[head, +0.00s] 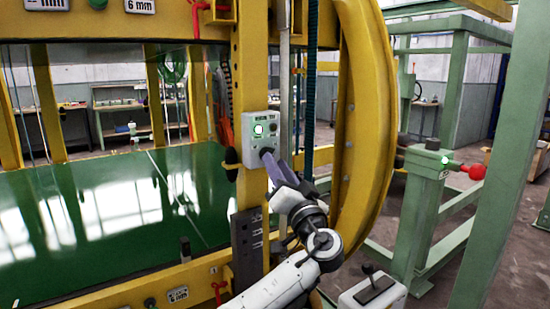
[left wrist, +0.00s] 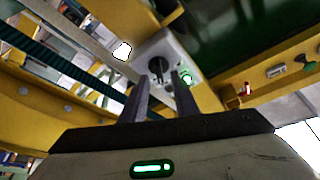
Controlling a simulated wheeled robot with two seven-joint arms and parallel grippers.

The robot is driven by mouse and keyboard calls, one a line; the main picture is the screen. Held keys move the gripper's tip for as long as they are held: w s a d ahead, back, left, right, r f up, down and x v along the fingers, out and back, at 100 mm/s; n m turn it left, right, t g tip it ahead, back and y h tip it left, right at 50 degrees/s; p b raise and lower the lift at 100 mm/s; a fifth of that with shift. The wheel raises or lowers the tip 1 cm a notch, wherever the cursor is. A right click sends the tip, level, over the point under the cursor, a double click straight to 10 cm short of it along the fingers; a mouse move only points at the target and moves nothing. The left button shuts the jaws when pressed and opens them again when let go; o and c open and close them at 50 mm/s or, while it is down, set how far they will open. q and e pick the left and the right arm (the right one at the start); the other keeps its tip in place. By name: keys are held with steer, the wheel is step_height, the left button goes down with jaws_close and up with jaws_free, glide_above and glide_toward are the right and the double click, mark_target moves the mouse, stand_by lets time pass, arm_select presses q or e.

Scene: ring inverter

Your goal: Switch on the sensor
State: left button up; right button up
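A small grey control box (head: 258,148) is fixed to a yellow upright post in the head view. It has a lit white-green button (head: 258,129) at its upper left and a dark button at its upper right. My left gripper (head: 268,156) is at the lower front of the box, its fingers covering that part. In the left wrist view the box (left wrist: 178,50) lies beyond the fingertips. My left gripper (left wrist: 160,78) is open there, with a black knob (left wrist: 156,67) between or just beyond the fingertips. The green-lit button (left wrist: 187,78) is beside the right finger. Contact cannot be told.
A large yellow curved ring frame (head: 365,110) stands right of the post. A shiny green platform (head: 110,205) lies to the left. A green stand (head: 425,190) with a red knob (head: 475,172) and a grey lever box (head: 372,293) are at the right.

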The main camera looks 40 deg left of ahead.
arm_select(q)
steer(key=shift+x, duration=1.1)
steer(key=shift+c, duration=0.2)
jaws_close()
steer(key=shift+f, duration=0.1)
